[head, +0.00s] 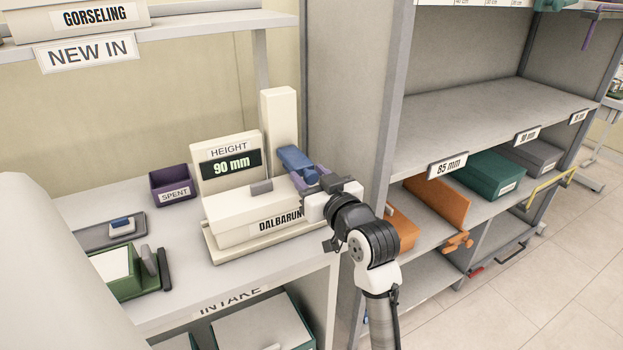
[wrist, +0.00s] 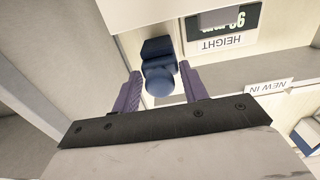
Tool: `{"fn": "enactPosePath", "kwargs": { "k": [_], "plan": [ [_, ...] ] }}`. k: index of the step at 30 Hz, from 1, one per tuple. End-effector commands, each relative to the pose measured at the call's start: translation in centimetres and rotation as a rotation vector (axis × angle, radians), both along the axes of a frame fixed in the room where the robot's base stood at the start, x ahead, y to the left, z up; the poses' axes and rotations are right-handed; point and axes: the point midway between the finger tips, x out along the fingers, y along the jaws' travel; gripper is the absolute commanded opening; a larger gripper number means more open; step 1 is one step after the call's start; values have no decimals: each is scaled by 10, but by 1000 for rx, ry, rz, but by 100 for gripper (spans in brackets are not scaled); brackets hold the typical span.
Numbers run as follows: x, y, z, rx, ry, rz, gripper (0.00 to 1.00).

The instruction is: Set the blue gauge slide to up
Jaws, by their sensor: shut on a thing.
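The blue gauge slide (head: 294,157) is on the cream upright post (head: 278,110) of the height gauge, just above the box. My gripper (head: 312,181) reaches in from the right, its purple fingers at the slide. In the wrist view the slide (wrist: 158,50) has a round blue knob (wrist: 160,82) between the two fingers (wrist: 160,88); the fingers are shut on it. The gauge display (head: 231,164) reads 90 mm under the word HEIGHT. A cream box labelled DALBARUN (head: 240,219) lies on the gauge's base. My gripper partly hides the box's right end.
A purple SPENT bin (head: 172,186) stands left of the gauge. A grey tray (head: 98,233) and a green holder (head: 122,284) are further left. A shelf rack (head: 395,90) stands close on the right, with orange and green boxes.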

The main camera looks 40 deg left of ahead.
Motion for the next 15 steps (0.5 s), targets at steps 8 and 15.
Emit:
{"fn": "enactPosePath", "kwargs": {
  "k": [8,15],
  "plan": [
    [0,0,37,3,-2,-1,2],
    [0,-1,37,9,-6,-3,3]
  ]
}}
